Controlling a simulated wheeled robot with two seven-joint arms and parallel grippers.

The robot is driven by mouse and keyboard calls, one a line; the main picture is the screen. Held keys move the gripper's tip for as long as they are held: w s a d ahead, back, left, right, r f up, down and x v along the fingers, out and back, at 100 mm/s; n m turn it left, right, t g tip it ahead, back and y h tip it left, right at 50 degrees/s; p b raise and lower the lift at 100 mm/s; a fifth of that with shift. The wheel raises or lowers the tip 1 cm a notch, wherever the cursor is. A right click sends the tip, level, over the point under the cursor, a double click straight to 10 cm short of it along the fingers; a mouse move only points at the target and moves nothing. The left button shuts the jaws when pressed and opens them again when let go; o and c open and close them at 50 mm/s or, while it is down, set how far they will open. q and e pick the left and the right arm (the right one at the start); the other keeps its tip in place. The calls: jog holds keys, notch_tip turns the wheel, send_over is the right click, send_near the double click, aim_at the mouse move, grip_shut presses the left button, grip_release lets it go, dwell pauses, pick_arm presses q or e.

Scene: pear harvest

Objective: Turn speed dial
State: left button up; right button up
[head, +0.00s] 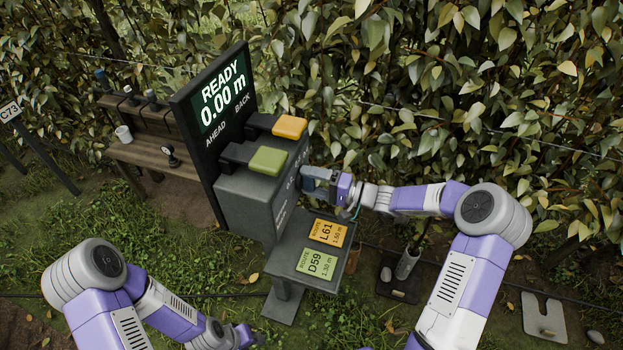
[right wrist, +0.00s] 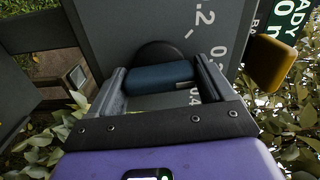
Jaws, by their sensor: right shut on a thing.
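The speed dial (right wrist: 158,50) shows in the right wrist view as a dark round disc with a blue grip bar (right wrist: 160,76). It sits on the side of the grey control box (head: 245,201), beside printed scale numbers such as 0.2 and 0.4. My right gripper (right wrist: 165,80) has one finger at each end of the blue bar and is shut on it. In the head view, my right gripper (head: 316,181) meets the box's right side and hides the dial. My left gripper (head: 250,338) is low at the bottom edge, with its jaws unclear.
A screen (head: 222,92) reads READY 0.00 m. A green button (head: 268,160) and an orange button (head: 289,127) top the box. Route cards L61 (head: 328,232) and D59 (head: 317,264) lie on the shelf below. A wooden bench (head: 150,155) stands left; dense foliage fills the back.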

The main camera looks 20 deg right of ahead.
jog(key=m+p, duration=0.2)
jog(key=m, duration=0.2)
jog(key=shift+r+m, duration=0.1)
jog(key=shift+m, duration=0.2)
jog(key=m+p, duration=0.4)
jog(key=m, duration=0.1)
jog(key=shift+f+m, duration=0.2)
jog(key=shift+m, duration=0.2)
jog(key=o, duration=0.9)
jog(key=p+v, duration=0.1)
jog(key=v, duration=0.6)
jog(key=shift+s+d, duration=0.25)
